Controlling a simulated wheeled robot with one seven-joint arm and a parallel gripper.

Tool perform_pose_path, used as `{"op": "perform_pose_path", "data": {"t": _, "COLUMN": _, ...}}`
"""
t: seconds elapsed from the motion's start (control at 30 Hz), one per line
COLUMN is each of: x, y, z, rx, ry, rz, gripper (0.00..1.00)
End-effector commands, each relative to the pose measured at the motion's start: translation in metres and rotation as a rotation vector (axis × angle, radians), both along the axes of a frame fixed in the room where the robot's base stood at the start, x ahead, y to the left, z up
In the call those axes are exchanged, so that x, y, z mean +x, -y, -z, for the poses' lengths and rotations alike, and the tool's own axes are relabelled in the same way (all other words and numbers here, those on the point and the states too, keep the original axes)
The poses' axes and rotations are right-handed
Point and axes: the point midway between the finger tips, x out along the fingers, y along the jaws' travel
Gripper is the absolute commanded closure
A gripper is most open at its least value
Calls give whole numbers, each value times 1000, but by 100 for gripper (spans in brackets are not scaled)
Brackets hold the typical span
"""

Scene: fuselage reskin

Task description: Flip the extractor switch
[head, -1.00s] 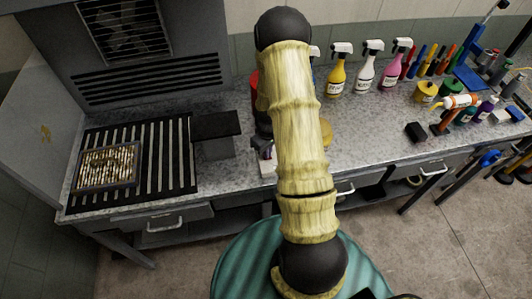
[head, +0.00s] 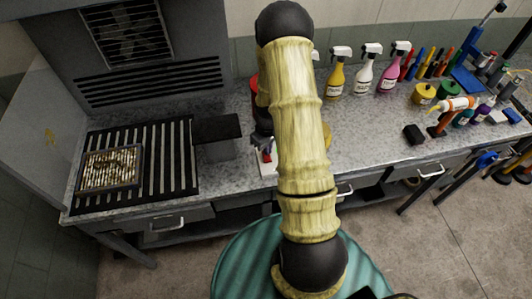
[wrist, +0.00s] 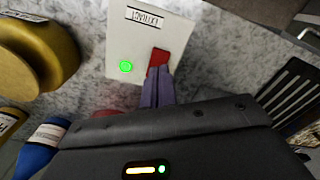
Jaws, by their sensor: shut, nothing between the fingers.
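The extractor switch is a white box (wrist: 130,40) on the grey bench, with an upside-down label, a lit green lamp (wrist: 126,66) and a red rocker (wrist: 158,57). My gripper (wrist: 158,78) is shut and empty, its fingertips right at the near end of the rocker and overlapping it in the wrist view. Whether they press on it I cannot tell. In the head view the white box (head: 268,171) shows small at the bench's front, left of my arm, with my gripper (head: 266,158) over it. My arm hides part of it.
A fume hood with a fan grille (head: 127,30) stands at the back left, over a slatted grate (head: 160,150) holding a tray (head: 110,167). A dark block (head: 217,136) stands left of the switch. A yellow round thing (wrist: 35,50) lies near my gripper.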

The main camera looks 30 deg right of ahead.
Motion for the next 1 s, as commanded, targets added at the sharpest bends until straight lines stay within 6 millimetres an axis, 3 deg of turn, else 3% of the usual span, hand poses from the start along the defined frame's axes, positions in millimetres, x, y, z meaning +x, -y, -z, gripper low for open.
{"op": "perform_pose_path", "data": {"t": 0.43, "x": 0, "y": 0, "z": -31, "rx": 0, "ry": 0, "rz": 0, "gripper": 100}}
{"op": "perform_pose_path", "data": {"t": 1.0, "x": 0, "y": 0, "z": -32, "rx": 0, "ry": 0, "rz": 0, "gripper": 100}}
